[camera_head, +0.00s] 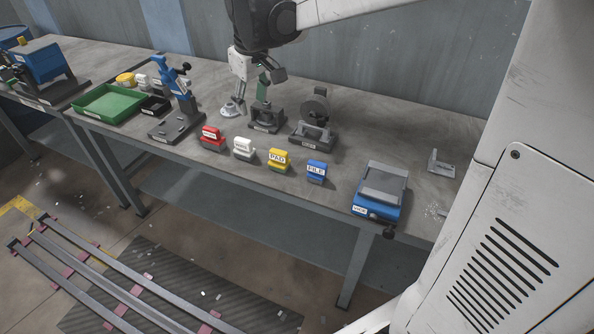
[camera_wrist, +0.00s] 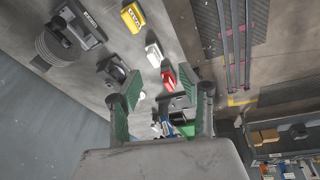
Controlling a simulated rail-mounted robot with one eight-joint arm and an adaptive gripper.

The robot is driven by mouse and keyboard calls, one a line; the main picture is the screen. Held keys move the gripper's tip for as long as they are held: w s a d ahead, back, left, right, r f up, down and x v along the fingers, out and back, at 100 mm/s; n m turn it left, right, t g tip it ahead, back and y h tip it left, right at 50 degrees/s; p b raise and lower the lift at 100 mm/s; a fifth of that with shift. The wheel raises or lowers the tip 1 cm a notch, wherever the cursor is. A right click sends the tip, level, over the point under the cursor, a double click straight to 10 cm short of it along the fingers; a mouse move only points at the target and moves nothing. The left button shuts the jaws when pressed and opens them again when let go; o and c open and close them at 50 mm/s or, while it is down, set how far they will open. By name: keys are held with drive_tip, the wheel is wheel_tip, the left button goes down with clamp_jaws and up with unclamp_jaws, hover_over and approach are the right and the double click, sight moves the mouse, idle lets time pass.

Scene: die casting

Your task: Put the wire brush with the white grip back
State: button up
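In the head view a white block (camera_head: 243,149) with a label too small to read stands near the bench's front edge, between a red block (camera_head: 212,137) and a yellow block (camera_head: 278,159). I cannot tell whether it is the wire brush or its stand. A smaller white item (camera_head: 142,81) sits behind the green tray; its kind is unclear too. My gripper (camera_head: 250,88) is over the back of the bench, behind these blocks. In the wrist view my gripper (camera_wrist: 160,98) has its green-padded fingers wide apart with nothing held. The white block (camera_wrist: 153,52) shows beyond them.
A blue block (camera_head: 317,171) and a blue-grey device (camera_head: 380,190) stand to the right. A dark clamp-like fixture (camera_head: 267,117) and a wheeled fixture (camera_head: 314,120) stand close to my gripper. A blue press (camera_head: 178,98) and a green tray (camera_head: 108,102) are left. The right rear bench is mostly clear.

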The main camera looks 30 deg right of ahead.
drive_tip(key=s+f+m+t, duration=0.2)
drive_tip(key=s+m+t, duration=0.2)
drive_tip(key=s, duration=2)
drive_tip(key=shift+s+f+m, duration=0.3)
drive_tip(key=shift+s+m, duration=0.05)
drive_tip(key=shift+m, duration=0.05)
wheel_tip(320, 180, down, 24)
drive_tip(key=b, duration=2.4)
